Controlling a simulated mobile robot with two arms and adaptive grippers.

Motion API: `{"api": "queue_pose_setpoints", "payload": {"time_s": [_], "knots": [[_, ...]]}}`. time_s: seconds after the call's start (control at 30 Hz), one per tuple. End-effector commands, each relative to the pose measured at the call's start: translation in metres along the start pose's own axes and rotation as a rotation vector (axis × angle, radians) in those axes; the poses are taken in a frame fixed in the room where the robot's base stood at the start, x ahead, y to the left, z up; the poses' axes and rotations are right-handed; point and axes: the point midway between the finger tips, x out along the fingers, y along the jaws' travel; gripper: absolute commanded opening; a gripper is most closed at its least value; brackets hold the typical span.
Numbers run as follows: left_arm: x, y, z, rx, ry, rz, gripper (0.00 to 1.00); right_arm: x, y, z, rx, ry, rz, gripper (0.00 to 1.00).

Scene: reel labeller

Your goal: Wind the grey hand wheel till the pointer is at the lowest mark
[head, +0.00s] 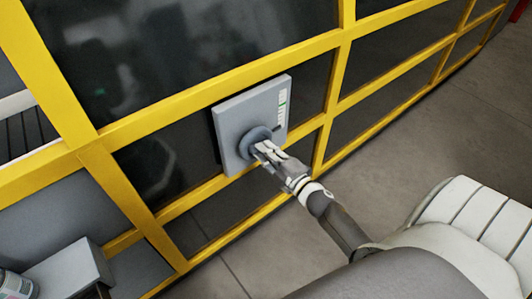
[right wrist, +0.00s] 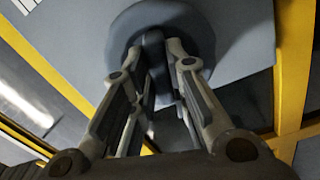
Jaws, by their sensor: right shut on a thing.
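The grey hand wheel (head: 256,134) sits on the face of a light grey panel (head: 230,115) fixed to the yellow frame. My right gripper (head: 265,149) reaches it from the lower right and is shut on its handle. In the right wrist view, the round wheel (right wrist: 193,22) lies behind the fingertips, and a dark upright grip (right wrist: 155,62) is between the fingers (right wrist: 157,48). The pointer is too small to read for certain. My left gripper is out of view.
Yellow frame bars (head: 205,93) with dark panes surround the panel. A grey box (head: 62,273) and a small container (head: 14,286) stand at the lower left. The floor (head: 420,130) to the right of the frame is clear.

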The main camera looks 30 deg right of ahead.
Motion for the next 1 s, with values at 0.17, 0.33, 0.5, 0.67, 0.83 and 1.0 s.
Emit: {"api": "queue_pose_setpoints", "payload": {"time_s": [0.17,0.33,0.5,0.67,0.83,1.0], "knots": [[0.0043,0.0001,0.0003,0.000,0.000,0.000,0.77,-0.0003,-0.0013,0.0000,-0.117,0.000,-0.001,0.00],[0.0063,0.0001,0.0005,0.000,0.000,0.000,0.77,-0.0003,-0.0007,-0.0002,-0.194,0.001,-0.001,0.00],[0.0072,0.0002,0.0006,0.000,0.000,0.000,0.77,-0.0003,-0.0002,-0.0003,-0.236,0.001,-0.001,0.00],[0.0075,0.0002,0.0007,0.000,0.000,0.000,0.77,-0.0003,-0.0001,-0.0003,-0.252,0.001,-0.001,0.00],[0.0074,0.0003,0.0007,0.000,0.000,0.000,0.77,-0.0003,-0.0001,-0.0003,-0.254,0.001,-0.001,0.00],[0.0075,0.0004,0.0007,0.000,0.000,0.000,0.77,-0.0003,-0.0003,-0.0004,-0.253,0.001,-0.002,0.00]]}}
